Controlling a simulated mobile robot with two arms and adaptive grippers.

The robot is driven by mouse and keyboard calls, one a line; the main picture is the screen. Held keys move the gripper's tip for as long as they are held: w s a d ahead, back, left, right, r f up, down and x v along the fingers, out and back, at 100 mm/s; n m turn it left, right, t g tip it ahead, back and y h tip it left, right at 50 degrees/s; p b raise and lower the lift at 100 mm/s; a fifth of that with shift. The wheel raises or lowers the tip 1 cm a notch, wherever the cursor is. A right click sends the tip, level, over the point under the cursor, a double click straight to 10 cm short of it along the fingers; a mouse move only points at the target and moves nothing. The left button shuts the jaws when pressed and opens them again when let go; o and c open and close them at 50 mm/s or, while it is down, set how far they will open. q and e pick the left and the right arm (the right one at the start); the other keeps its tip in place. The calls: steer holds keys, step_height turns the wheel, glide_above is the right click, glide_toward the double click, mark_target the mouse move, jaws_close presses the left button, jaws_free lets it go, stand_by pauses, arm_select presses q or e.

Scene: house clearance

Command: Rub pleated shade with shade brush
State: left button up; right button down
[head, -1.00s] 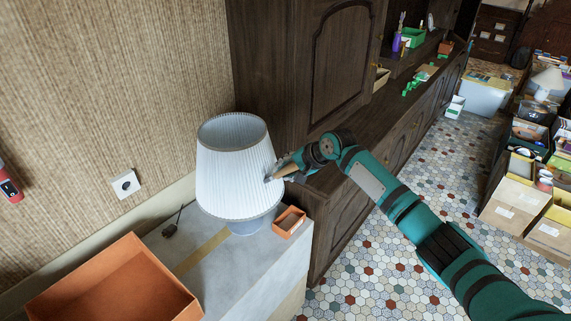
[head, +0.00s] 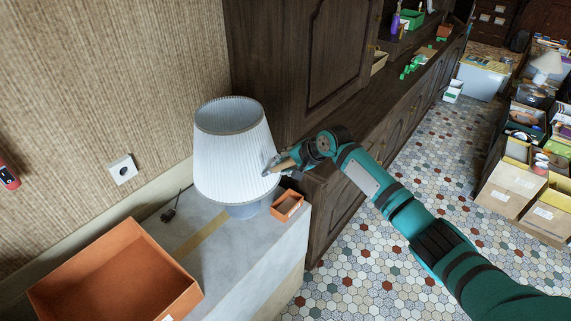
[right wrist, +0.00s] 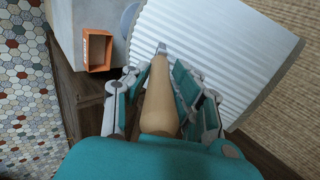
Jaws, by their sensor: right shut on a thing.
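The pleated shade (head: 232,155) is white and sits on a lamp with a pale base (head: 243,211) on the grey-topped cabinet. It also fills the upper right of the right wrist view (right wrist: 230,45). My right gripper (head: 279,166) is at the shade's right side. It is shut on the shade brush (right wrist: 160,97), whose tan wooden handle points toward the shade. The brush's small grey tip (right wrist: 162,47) appears to be at the pleats; I cannot tell whether it touches them. My left gripper is not in view.
A small orange box (head: 287,204) stands right of the lamp base. A large orange tray (head: 115,275) is at the front left. A dark cable (head: 172,211) lies behind. A dark wooden sideboard (head: 345,205) stands close to the right. Boxes (head: 510,190) crowd the far right floor.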

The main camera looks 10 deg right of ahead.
step_height(320, 180, up, 10)
steer(key=w+a, duration=0.1)
steer(key=shift+w+a, duration=0.15)
steer(key=shift+w, duration=0.2)
stand_by(0.8)
steer(key=shift+s+d+r, duration=0.2)
steer(key=shift+s+d, duration=0.4)
steer(key=shift+s, duration=0.15)
steer(key=shift+s+d+r, duration=0.25)
steer(key=shift+s+d, duration=0.4)
steer(key=shift+s, duration=0.15)
steer(key=shift+s+d+r, duration=0.2)
steer(key=shift+s+d, duration=0.4)
steer(key=shift+s, duration=0.15)
steer(key=shift+s+d+r, duration=0.2)
steer(key=shift+s+d, duration=0.25)
steer(key=shift+s, duration=0.15)
steer(key=shift+s+d+r, duration=0.15)
steer(key=shift+s+d, duration=0.3)
steer(key=shift+s, duration=0.15)
steer(key=shift+w, duration=0.1)
